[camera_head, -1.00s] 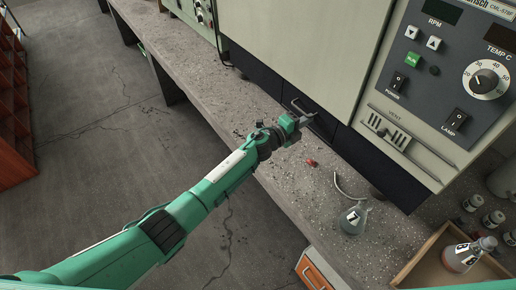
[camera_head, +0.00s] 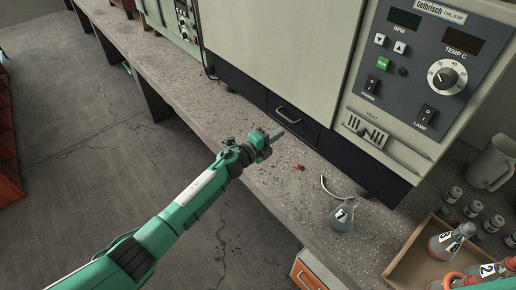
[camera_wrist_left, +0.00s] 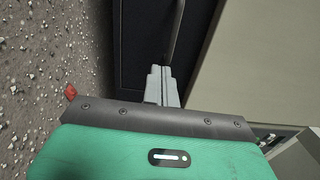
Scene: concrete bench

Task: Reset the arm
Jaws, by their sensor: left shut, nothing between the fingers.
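My left arm comes in from the lower left in the head view, and its green left gripper (camera_head: 275,135) is over the bench edge area, in front of the dark drawer (camera_head: 293,113) under the machine. The fingers are shut and empty. In the left wrist view the shut grey fingers (camera_wrist_left: 161,86) point toward the drawer's handle (camera_wrist_left: 175,30); the head view shows a small space between fingers and handle. The drawer looks shut.
The concrete bench (camera_head: 222,110) holds a flask marked 7 (camera_head: 342,216), a small red object (camera_head: 299,167) and a curved pale strip (camera_head: 328,187). A wooden tray (camera_head: 408,262) with flasks stands at lower right, near several small jars and a jug (camera_head: 490,163). The machine (camera_head: 390,75) stands behind.

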